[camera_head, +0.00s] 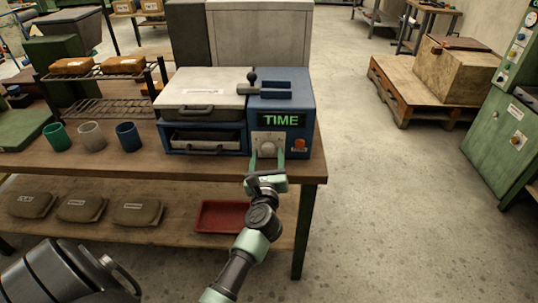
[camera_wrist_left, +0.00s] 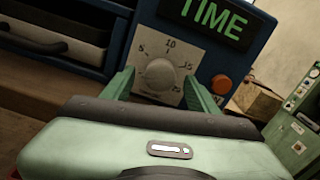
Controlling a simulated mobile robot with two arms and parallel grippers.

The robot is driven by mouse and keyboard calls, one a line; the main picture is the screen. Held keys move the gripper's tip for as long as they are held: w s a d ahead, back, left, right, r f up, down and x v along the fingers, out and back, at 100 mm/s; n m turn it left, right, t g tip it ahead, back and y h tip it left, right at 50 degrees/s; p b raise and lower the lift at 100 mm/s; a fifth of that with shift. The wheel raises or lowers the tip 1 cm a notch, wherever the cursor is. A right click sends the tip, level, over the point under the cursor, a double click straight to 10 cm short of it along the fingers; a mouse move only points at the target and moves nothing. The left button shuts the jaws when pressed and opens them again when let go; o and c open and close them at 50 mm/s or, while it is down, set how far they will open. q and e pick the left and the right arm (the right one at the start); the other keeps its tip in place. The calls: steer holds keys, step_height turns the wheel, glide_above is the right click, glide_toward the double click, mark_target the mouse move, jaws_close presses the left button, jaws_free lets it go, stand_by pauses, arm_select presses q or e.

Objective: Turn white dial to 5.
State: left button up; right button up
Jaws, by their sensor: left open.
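The white dial (camera_head: 268,148) is on the front of a blue machine (camera_head: 300,92), below a green "TIME" display (camera_head: 281,120). In the left wrist view the dial (camera_wrist_left: 161,75) sits on a pale plate marked 5 at the left, 10 at the top and 15 at the right. I cannot clearly tell which mark it points to. My left gripper (camera_head: 267,155) is open, its green fingers on either side of the dial. In the left wrist view the fingers (camera_wrist_left: 158,84) show a gap around the dial; contact is unclear. The lower plate is partly hidden by the gripper.
An orange button (camera_head: 299,145) is just right of the dial. A drawer (camera_head: 205,138) and a handled lid (camera_head: 200,90) are to the left. Three cups (camera_head: 90,135) stand on the bench farther left. A red tray (camera_head: 221,216) lies on the lower shelf.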

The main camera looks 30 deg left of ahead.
arm_select(q)
steer(key=shift+w+a, duration=0.4)
steer(key=shift+w, duration=0.2)
jaws_close()
